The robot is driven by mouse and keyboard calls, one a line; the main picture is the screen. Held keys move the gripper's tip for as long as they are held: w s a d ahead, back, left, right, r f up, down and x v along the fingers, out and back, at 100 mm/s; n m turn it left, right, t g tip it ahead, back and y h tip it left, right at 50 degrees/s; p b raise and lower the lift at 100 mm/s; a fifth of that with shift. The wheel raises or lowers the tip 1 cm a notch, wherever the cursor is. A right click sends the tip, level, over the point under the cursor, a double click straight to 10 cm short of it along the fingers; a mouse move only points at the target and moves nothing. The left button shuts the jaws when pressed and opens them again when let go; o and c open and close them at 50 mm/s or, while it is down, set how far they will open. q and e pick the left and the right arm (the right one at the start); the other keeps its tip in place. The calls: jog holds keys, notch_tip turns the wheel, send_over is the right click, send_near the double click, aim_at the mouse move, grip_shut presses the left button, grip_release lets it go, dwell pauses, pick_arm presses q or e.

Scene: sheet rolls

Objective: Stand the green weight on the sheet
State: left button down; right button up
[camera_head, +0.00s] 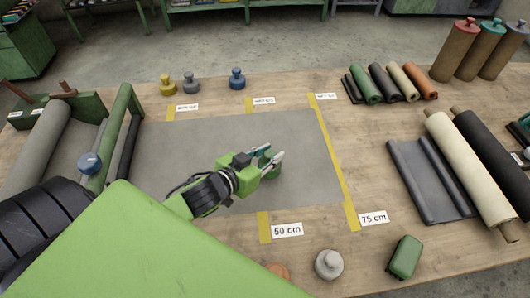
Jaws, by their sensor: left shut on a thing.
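The grey sheet (300,140) lies flat on the wooden table, running from the roll at the left towards the 75 cm tape. My left gripper (270,160) is over the right part of the sheet, shut on the green weight (265,151). The fingers and gripper body hide much of the weight. I cannot tell whether its base touches the sheet. My right gripper is not in view.
Yellow (168,86), grey (191,84) and blue (237,79) weights stand behind the sheet. A pale grey weight (328,265) and a green box-like object (405,257) are at the front. Several rolls lie at the right. The sheet's right part is otherwise clear.

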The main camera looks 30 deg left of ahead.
aim_at(267, 162)
pick_arm(q)
jog(key=shift+w+f, duration=0.15)
jog(key=shift+w, duration=0.3)
jog(key=shift+f, duration=1.55)
jog(key=shift+f, duration=0.15)
jog(key=c, duration=1.7)
grip_release()
jog(key=shift+s+f, duration=0.15)
jog(key=shift+f, duration=0.05)
